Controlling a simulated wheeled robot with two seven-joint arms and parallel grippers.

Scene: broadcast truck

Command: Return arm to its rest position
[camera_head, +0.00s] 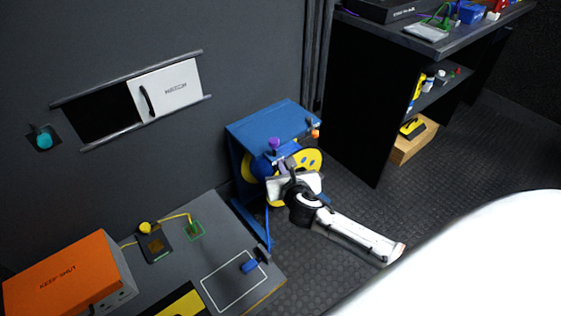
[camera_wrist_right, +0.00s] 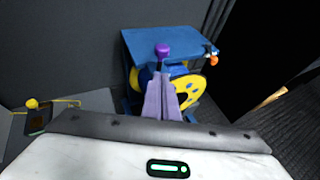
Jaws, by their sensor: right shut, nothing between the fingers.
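My right gripper (camera_head: 289,164) reaches over the floor toward the blue stand with the yellow wheel, its arm coming from the lower right. In the right wrist view its two purple-grey fingers (camera_wrist_right: 162,97) are pressed together with nothing between them. The blue stand (camera_head: 270,122) carries a yellow wheel (camera_head: 309,160) with dark holes and a purple knob (camera_head: 274,144). In the right wrist view the fingertips overlap the wheel (camera_wrist_right: 188,88) and lie just below the purple knob (camera_wrist_right: 162,49); I cannot tell whether they touch. My left gripper is not in view.
A grey table (camera_head: 215,238) at the lower left holds an orange box (camera_head: 68,275) and a yellow cable. The wall has a white sliding hatch (camera_head: 170,89), partly open. A dark shelf unit (camera_head: 366,100) stands at the right. Dark floor (camera_head: 430,160) is clear between.

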